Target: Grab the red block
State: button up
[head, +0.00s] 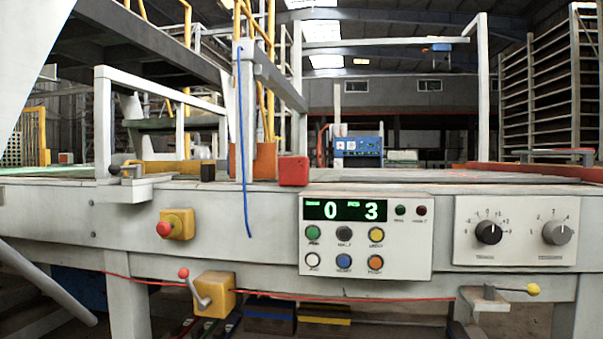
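A red block (293,171) sits on the top edge of a long grey machine bench (400,185), a little left of the middle in the head view. It stands just above and left of the control panel and right of a white upright post. An orange block-like piece (265,160) stands behind and left of it, close to the post. Nothing covers the front of the red block. My gripper is not visible in this view.
A white post (245,110) with a hanging blue cable rises left of the red block. A panel (366,238) with a green display, a knob panel (515,231) and a red button (164,229) line the bench front. The bench top right of the block looks clear.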

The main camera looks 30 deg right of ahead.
aim_at(293, 171)
jog(key=u, duration=0.95)
jog(key=i, duration=0.85)
jog(key=z, duration=2.15)
